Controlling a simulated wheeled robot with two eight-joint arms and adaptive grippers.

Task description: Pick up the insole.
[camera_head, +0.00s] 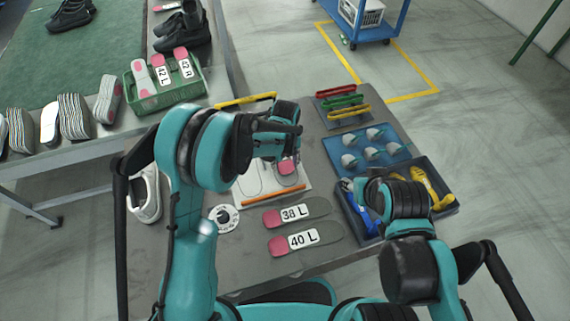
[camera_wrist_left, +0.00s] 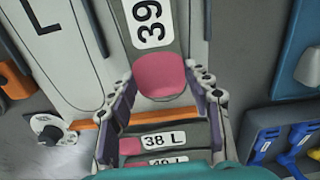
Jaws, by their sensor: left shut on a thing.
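The insole marked 39 has a pink heel (camera_wrist_left: 162,76) and a grey body with a white label (camera_wrist_left: 150,20). It lies along the white board with foot outlines (camera_wrist_left: 75,60), and I cannot tell if it is clear of the board. My left gripper (camera_wrist_left: 163,98) is shut on it, one finger on each side near the heel. In the head view the insole's pink heel (camera_head: 287,167) shows below my left wrist, which hides part of it. My right gripper (camera_head: 376,190) is over the tool tray at the right; its fingers do not show clearly.
Insoles 38 L (camera_head: 318,209) and 40 L (camera_head: 325,236) lie in front of the board, whose near edge has an orange bar (camera_head: 274,193). A white disc (camera_head: 223,217) lies left. A green crate (camera_head: 178,99), blue tray (camera_head: 357,143) and tool tray (camera_head: 447,205) surround the area.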

